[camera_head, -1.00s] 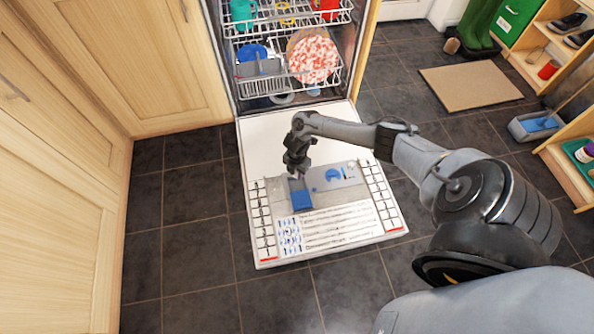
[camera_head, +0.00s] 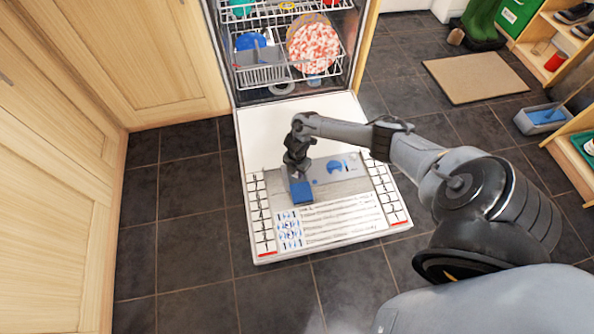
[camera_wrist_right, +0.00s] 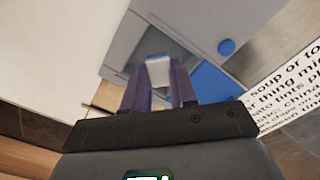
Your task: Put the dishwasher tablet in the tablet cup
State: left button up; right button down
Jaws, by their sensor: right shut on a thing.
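My right gripper (camera_head: 296,174) is over the dispenser panel on the lowered dishwasher door. In the right wrist view its purple fingers (camera_wrist_right: 160,88) are shut on the dishwasher tablet (camera_wrist_right: 158,72), a small white block with a bluish top. The tablet cup (camera_wrist_right: 152,46) is the recess in the grey dispenser, and the tablet is at or over it. I cannot tell whether it touches the cup floor. The blue lid (camera_head: 301,191) stands open beside the cup; it also shows in the right wrist view (camera_wrist_right: 216,84). My left gripper is out of view.
The door (camera_head: 262,127) lies open, with printed text and scales around the dispenser. A blue round button (camera_wrist_right: 226,47) is near the cup. Racks with dishes, including a red-and-white plate (camera_head: 313,45), stand behind. Wooden cabinets (camera_head: 150,60) are on the left.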

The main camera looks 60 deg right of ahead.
jog(key=shift+f, duration=0.1)
dwell(0.3)
jog(key=c, duration=0.8)
grip_release()
jog(key=c, duration=0.4)
notch_tip(320, 180, up, 9)
jog(key=p, duration=0.9)
